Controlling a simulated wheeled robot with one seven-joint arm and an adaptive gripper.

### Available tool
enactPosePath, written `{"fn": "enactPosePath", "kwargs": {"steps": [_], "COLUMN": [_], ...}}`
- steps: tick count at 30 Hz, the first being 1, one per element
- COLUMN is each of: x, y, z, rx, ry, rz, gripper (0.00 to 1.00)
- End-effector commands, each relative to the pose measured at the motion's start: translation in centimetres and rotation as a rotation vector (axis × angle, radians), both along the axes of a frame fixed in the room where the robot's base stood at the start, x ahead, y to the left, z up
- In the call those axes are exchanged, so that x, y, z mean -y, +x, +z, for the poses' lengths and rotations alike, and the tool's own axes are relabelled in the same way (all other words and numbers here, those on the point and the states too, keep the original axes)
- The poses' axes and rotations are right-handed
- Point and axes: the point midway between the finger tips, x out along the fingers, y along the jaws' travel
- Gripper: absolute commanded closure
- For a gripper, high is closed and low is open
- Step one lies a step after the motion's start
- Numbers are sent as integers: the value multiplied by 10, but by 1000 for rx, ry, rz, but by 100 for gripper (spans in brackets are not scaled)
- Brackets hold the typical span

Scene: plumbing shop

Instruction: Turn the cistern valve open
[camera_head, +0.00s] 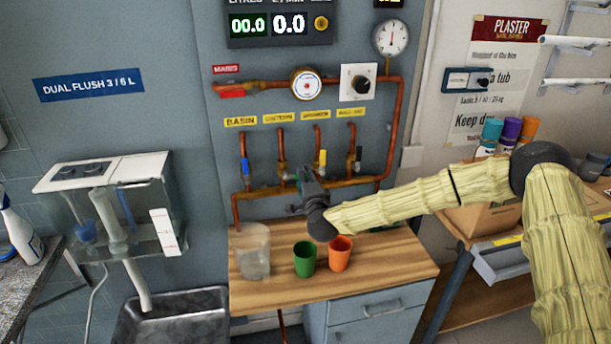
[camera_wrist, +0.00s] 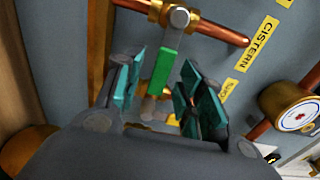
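The cistern valve's green lever (camera_wrist: 163,72) shows in the wrist view, between my gripper's teal-padded fingers (camera_wrist: 158,90). It lies crosswise to its copper pipe (camera_wrist: 222,30), which runs toward the yellow CISTERN label (camera_wrist: 262,45). The brass valve body (camera_wrist: 179,17) is just beyond the fingertips. My gripper is open around the lever, with visible gaps on both sides. In the head view my gripper (camera_head: 302,184) is at the pipe manifold, below the CISTERN label (camera_head: 278,117), and hides most of the lever.
A blue-handled valve (camera_head: 245,166) is to the left; yellow (camera_head: 322,157) and black (camera_head: 358,156) ones are to the right. A clear jug (camera_head: 252,252), a green cup (camera_head: 304,259) and an orange cup (camera_head: 340,253) stand on the wooden bench (camera_head: 395,268). A glass cistern (camera_head: 115,215) hangs at left.

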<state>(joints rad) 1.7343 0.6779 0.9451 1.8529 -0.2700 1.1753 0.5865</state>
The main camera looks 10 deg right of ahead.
Motion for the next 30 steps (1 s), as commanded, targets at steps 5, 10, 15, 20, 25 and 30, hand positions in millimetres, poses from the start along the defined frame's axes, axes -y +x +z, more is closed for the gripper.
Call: {"fn": "enactPosePath", "kwargs": {"steps": [5, 10, 15, 20, 25, 30], "x": [-1, 0, 0, 0, 2, 1], "y": [5, 5, 5, 5, 5, 5], "z": [0, -1, 0, -1, -1, 1], "rx": [-1, -1, 0, -1, -1, 1], "ry": [0, 0, 0, 0, -1, -23], "rz": [1, 1, 0, 0, 0, -1], "gripper": [62, 62, 83, 100, 100, 100]}}
